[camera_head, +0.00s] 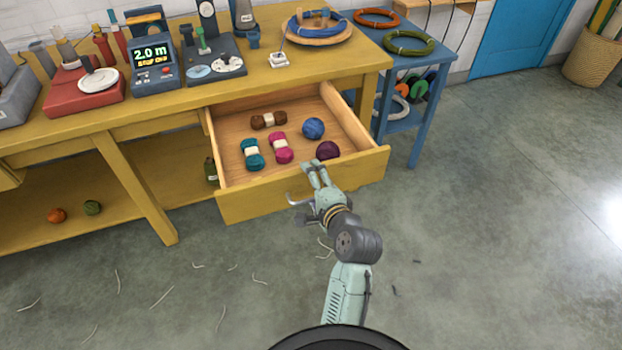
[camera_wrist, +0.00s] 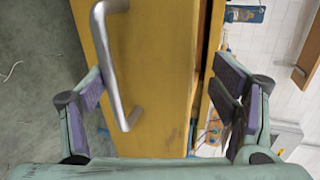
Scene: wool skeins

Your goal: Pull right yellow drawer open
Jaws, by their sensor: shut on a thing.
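The right yellow drawer (camera_head: 285,193) is open, pulled out from under the yellow workbench. My gripper (camera_head: 314,170) is at the top edge of its front panel, right of the grey bar handle (camera_head: 297,200). In the wrist view, the yellow front panel (camera_wrist: 165,90) lies between my two fingers (camera_wrist: 160,86), one on its outer side and one on its inner side. The handle (camera_wrist: 115,70) shows beside the left finger. My gripper is shut on the drawer; the exact contact is partly hidden.
In the drawer lie teal (camera_head: 252,155), pink (camera_head: 281,148) and brown (camera_head: 268,120) skeins, a blue ball (camera_head: 313,128) and a purple ball (camera_head: 327,150). A blue side table (camera_head: 408,125) stands close on the right. The grey floor (camera_head: 480,230) is open, with a few scraps.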

